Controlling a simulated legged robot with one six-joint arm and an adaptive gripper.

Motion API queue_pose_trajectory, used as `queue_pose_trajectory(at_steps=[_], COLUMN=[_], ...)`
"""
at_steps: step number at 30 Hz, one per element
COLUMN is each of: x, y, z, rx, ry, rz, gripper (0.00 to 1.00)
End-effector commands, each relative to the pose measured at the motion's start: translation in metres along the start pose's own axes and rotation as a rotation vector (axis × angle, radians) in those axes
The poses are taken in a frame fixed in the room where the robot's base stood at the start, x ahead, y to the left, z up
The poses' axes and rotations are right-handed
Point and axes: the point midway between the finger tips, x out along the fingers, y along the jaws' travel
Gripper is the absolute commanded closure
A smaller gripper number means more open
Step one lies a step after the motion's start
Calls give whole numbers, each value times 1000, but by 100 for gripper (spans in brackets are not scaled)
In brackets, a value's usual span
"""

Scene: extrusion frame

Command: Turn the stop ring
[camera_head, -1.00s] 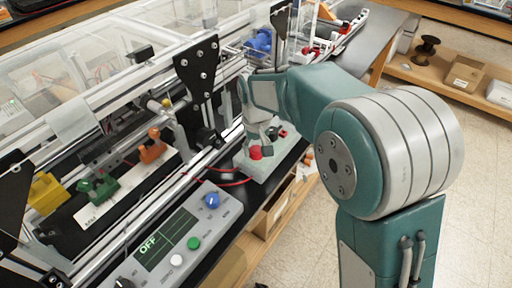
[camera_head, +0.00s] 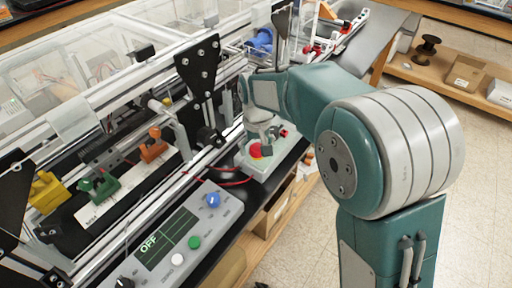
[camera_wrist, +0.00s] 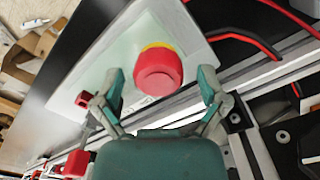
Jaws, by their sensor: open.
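The red stop knob (camera_head: 255,151) sits on a pale grey-green box at the bench edge in the head view. In the wrist view the red knob (camera_wrist: 158,72) shows large, with a yellow ring (camera_wrist: 157,46) visible along its upper edge. My gripper (camera_wrist: 161,75) is open, with one teal finger on each side of the knob and a visible gap to each. In the head view my gripper (camera_head: 268,138) is above the box and partly covers the knob. I cannot tell the exact height of the fingertips against the knob.
The pale box (camera_wrist: 78,97) also carries a small red part (camera_wrist: 85,99). Red and black cables (camera_wrist: 262,42) run beside it. The extrusion frame with a black bracket (camera_head: 199,75) stands close on the left. A control panel (camera_head: 172,238) reading OFF lies in front.

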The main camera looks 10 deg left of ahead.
Motion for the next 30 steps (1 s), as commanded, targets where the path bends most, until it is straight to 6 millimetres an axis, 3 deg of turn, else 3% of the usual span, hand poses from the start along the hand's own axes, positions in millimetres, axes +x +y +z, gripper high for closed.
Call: queue_pose_trajectory(at_steps=[5, 21, 30], x=[-9, -107, -119], y=[0, -1, -1], z=[-1, -2, -2], rx=[0, 0, 0], ry=[4, 1, -2], rz=[0, 0, 1], gripper=[8, 8, 8])
